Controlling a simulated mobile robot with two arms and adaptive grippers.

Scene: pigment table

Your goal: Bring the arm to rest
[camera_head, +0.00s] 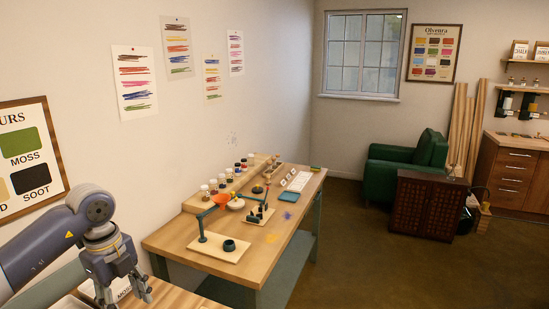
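My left arm (45,243) comes in from the left edge and bends down at the lower left. My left gripper (127,296) points down above a light wooden surface (177,297) near the bottom edge. Its fingers are apart and I see nothing held between them. The lower ends of the fingers are close to the bottom edge of the picture. My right gripper is not in view.
A wooden work table (172,238) stands to the right of the gripper. It carries a balance stand (202,232) with an orange pan (221,199), and several jars. A green armchair (430,150) and dark cabinet (428,205) stand farther right, with open floor between.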

